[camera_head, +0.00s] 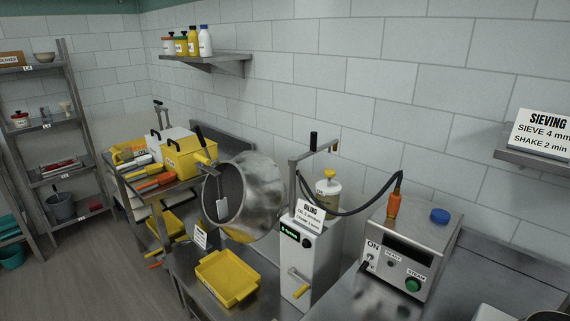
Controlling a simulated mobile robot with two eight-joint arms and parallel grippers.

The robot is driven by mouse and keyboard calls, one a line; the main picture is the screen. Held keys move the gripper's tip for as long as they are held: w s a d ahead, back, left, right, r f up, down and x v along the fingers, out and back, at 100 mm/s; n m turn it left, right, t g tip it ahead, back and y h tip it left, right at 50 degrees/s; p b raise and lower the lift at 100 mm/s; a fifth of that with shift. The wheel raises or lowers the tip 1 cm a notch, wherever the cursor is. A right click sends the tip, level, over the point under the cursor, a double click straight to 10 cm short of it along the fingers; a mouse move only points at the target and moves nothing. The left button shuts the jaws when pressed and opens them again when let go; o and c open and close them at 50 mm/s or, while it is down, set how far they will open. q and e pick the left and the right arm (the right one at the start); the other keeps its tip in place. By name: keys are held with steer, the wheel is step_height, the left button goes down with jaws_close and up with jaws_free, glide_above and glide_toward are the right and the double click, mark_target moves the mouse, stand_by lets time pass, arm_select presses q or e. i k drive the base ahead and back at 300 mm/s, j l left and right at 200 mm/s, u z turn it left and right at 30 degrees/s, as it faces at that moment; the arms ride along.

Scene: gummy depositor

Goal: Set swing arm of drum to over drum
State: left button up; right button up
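The metal drum (262,190) is tilted with its open mouth facing left and toward me, above the steel table. A scraper-like tool (222,205) shows at its mouth. The grey swing arm (312,154) stands on a post beside the drum, on the white machine box (302,262). Its horizontal bar points right and back toward the wall, away from the drum. A black upright handle (313,141) sits on the bar, and an orange-brown tip shows at its far end. Neither of my grippers is in view.
A jar with a yellow lid (328,188) and an oiling sign (310,211) stand near the post. A black hose (365,205) runs to the control box (405,245). A yellow tray (228,278) lies below the drum. A shelf (206,62) hangs above.

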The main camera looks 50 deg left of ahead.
mark_target(293, 162)
steer(key=u, duration=1.85)
